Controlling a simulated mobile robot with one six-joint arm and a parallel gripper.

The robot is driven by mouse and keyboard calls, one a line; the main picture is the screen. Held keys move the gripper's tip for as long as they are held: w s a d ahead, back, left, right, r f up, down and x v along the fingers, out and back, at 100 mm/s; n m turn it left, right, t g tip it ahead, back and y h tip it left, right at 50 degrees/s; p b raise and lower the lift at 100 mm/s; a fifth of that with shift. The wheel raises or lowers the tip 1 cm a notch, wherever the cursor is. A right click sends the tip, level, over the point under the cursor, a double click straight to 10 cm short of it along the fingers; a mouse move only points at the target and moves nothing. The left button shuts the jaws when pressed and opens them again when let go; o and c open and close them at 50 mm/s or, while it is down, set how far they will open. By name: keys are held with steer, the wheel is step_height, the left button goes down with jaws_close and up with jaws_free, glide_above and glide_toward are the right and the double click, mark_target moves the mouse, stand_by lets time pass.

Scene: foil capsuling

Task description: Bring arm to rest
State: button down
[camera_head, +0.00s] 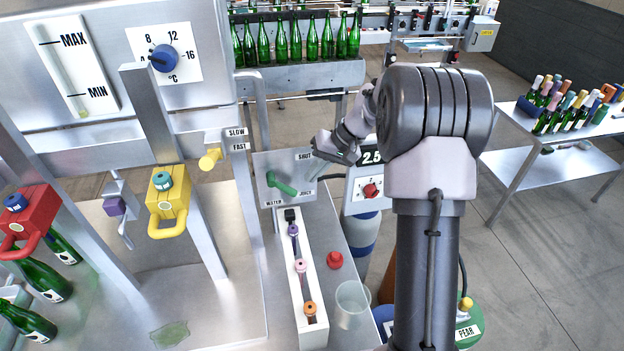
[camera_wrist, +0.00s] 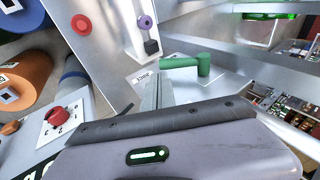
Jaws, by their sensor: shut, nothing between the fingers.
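My arm reaches up from the bottom of the head view, and its wrist bends down and left. My gripper (camera_head: 319,167) is at its end, in front of the valve panel (camera_head: 262,164) and up and right of the green valve handle (camera_head: 281,184). The handle lies slanted between the WATER and JUICE labels. In the wrist view, the finger tips of my gripper (camera_wrist: 157,88) are shut with nothing held. The green handle (camera_wrist: 186,62) shows just beyond them; whether they touch cannot be told.
A white rack (camera_head: 307,266) with several small coloured pieces, a red cap (camera_head: 335,260) and a clear cup (camera_head: 352,304) stand below my gripper. Green bottles (camera_head: 297,38) line the conveyor behind.

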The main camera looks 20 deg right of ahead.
steer(key=s+d+r, duration=0.3)
steer(key=d+r, duration=0.3)
steer(key=s+a+f+h+b, duration=0.1)
steer(key=s+a+b, duration=0.4)
steer(key=a, duration=0.2)
steer(key=s+a+h+b, duration=0.1)
steer(key=s+a+b, duration=0.4)
steer(key=a, duration=0.2)
steer(key=s+a+f+b, duration=0.2)
steer(key=s+f+b, duration=0.1)
steer(key=s, duration=0.3)
steer(key=s+a+f+m+t+b, duration=0.1)
steer(key=s+a+f+b, duration=0.2)
steer(key=s, duration=0.3)
steer(key=s+a+f+t+h+b, duration=0.1)
steer(key=s+a+f+b, duration=0.2)
steer(key=s+f+b, duration=0.1)
steer(key=shift+s+f+m, duration=0.3)
steer(key=shift+s+f, duration=0.35)
steer(key=shift+s, duration=0.35)
